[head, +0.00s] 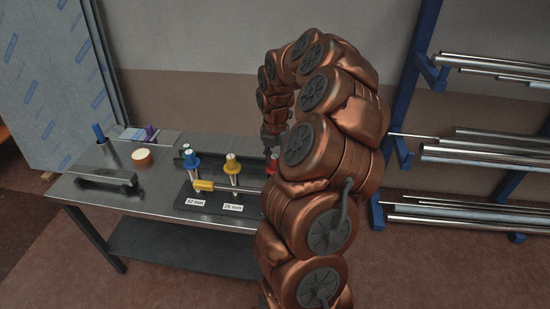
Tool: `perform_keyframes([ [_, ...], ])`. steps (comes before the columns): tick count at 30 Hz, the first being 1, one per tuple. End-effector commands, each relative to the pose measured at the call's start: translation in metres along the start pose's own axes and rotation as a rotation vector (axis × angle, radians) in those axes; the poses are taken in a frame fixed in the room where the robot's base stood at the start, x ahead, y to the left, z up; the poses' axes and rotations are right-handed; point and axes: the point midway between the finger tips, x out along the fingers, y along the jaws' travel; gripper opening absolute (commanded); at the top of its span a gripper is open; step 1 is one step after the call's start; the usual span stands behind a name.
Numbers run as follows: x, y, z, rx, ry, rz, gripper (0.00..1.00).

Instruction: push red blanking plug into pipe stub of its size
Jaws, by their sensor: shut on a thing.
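The red blanking plug (272,167) shows at the right end of the black rack, partly hidden behind my copper arm. My gripper (269,152) is directly above it, shut on it. The pipe stub below the red plug is hidden by my arm, so I cannot tell whether the plug is in it. A blue plug (190,161) sits on an upright stub over a label reading 32 mm. A yellow plug (232,164) sits on the stub over a label that seems to read 28 mm.
A yellow-handled tool (204,186) lies across the front of the rack. A dark handle-shaped object (105,181), a tape roll (142,157) and a blue cylinder (99,133) are on the steel bench (150,197). Pipe racks (480,152) stand at the right.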

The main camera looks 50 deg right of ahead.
Motion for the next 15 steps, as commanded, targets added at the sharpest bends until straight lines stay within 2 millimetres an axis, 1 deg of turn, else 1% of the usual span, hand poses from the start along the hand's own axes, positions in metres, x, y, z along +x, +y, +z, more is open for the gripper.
perform_keyframes([
  [15,0.0109,0.0,0.0002,0.0,0.0,0.001,0.0],
])
